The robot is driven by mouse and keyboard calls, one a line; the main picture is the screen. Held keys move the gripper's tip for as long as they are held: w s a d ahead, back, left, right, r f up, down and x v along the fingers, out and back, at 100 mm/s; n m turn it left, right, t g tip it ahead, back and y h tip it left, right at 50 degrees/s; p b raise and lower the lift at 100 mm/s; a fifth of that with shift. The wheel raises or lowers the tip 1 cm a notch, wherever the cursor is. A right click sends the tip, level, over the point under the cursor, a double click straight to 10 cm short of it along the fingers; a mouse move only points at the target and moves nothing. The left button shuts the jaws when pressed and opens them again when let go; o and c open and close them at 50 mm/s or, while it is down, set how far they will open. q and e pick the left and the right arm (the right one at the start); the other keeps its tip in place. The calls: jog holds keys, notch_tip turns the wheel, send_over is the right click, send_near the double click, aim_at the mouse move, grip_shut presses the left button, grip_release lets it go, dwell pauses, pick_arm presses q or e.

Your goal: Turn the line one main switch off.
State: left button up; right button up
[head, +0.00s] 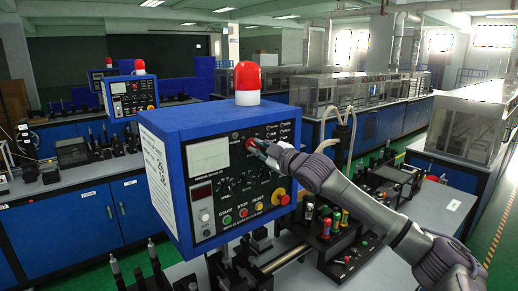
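At the panel's upper right, a small red part (250,146), which looks like a switch handle, shows at the tip of my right gripper (259,148). The gripper reaches in from the right and covers most of this spot. I cannot tell whether its fingers touch or close on the red part, nor which way the handle points. A red knob on a yellow base (280,196) sits lower right on the panel. My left gripper is out of view.
A red beacon (247,82) tops the box. A bench fixture (340,245) stands under my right arm. Similar blue boxes (130,97) stand farther back left.

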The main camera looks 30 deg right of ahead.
jog(key=shift+o, duration=1.4)
jog(key=s, duration=1.2)
jog(key=shift+d, duration=0.45)
